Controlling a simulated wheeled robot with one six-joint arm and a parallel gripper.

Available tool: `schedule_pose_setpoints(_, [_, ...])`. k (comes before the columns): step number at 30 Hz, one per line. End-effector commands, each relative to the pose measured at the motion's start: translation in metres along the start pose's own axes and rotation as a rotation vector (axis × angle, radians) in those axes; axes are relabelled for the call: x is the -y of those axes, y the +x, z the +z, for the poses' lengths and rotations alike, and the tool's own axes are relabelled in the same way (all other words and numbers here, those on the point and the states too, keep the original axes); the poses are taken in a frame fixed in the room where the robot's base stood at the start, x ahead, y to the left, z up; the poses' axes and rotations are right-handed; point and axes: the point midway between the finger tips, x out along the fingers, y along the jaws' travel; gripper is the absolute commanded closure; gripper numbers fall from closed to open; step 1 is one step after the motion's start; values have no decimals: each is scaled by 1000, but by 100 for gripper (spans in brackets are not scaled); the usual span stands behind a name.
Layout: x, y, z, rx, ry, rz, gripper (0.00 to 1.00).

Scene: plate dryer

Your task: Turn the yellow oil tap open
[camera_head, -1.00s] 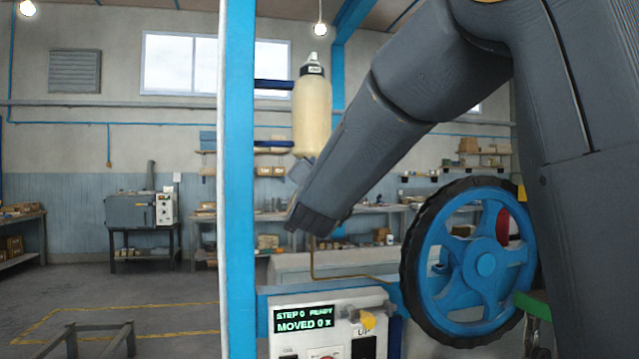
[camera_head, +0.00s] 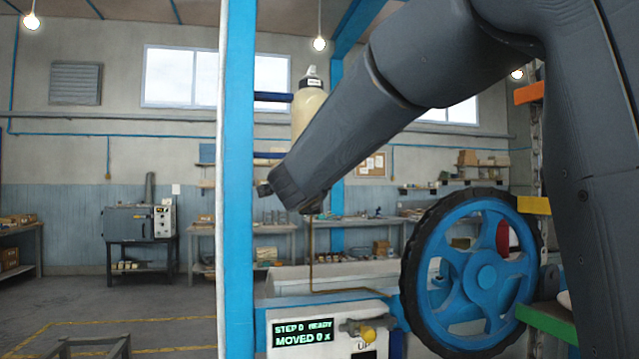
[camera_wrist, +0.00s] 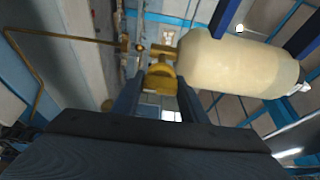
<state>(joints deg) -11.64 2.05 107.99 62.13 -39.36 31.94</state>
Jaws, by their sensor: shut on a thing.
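The yellow oil tap (camera_wrist: 161,82) sits on a brass fitting at the neck of the cream oil bottle (camera_wrist: 240,65) in the wrist view. My gripper (camera_wrist: 160,95) has one dark finger on each side of the tap's yellow handle and is shut on it. In the head view the bottle (camera_head: 306,105) hangs upright beside the blue post, its lower part covered by my arm. The tap and my fingertips are hidden there behind my arm. A thin brass pipe (camera_wrist: 75,38) runs away from the fitting.
A blue post (camera_head: 240,180) stands left of my arm. A large blue wheel with a black rim (camera_head: 487,275) stands at right. Shelves and benches line the far wall.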

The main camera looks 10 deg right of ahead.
Motion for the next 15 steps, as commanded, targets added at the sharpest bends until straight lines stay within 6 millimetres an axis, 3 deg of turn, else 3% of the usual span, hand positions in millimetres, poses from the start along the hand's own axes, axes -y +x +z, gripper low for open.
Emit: schedule_pose_setpoints(15, [-1,0,-1,-1,49,21,83])
